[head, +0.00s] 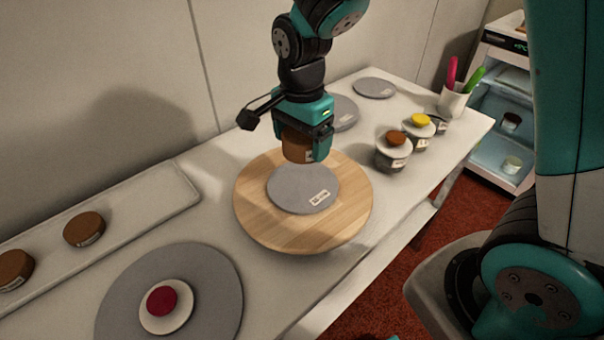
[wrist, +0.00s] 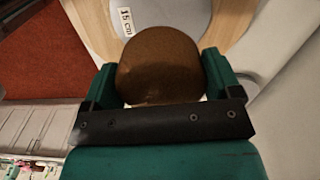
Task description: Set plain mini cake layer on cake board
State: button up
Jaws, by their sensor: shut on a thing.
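A plain brown mini cake layer (head: 297,148) is held between the fingers of my gripper (head: 307,150). It also fills the middle of the wrist view (wrist: 160,66), with a finger on each side. The cake board is a grey round disc (head: 303,188) with a white label. It lies on a round wooden turntable (head: 255,222). In the head view my gripper is over the back part of the board, and the layer appears to be above it, apart from it. The wrist view shows the board's label (wrist: 125,20) reading 15 cm.
More brown layers (head: 84,230) sit on a long pale tray (head: 165,205) at left. A grey turntable (head: 215,300) at front holds a white disc with a red top. Tubs (head: 393,152), grey discs (head: 374,87) and a pen cup (head: 453,101) stand behind at right.

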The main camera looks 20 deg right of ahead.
aim_at(302, 184)
notch_tip(302, 184, down, 9)
jog(key=shift+r, duration=0.15)
dwell(0.4)
jog(key=o, duration=0.8)
jog(key=shift+c, duration=0.2)
notch_tip(302, 184, up, 12)
jog(key=shift+f, duration=0.25)
jog(key=shift+s+r, duration=0.1)
jog(key=shift+r, duration=0.2)
jog(key=s+a+r+n+y, duration=0.2)
jog(key=s+r+n, duration=0.1)
jog(key=s+n, duration=0.6)
jog(key=s+a+r+n+y, duration=0.2)
jog(key=s+r+n, duration=0.2)
jog(key=s+n, duration=0.5)
jog(key=shift+a+n, duration=0.15)
jog(key=shift+n, duration=0.95)
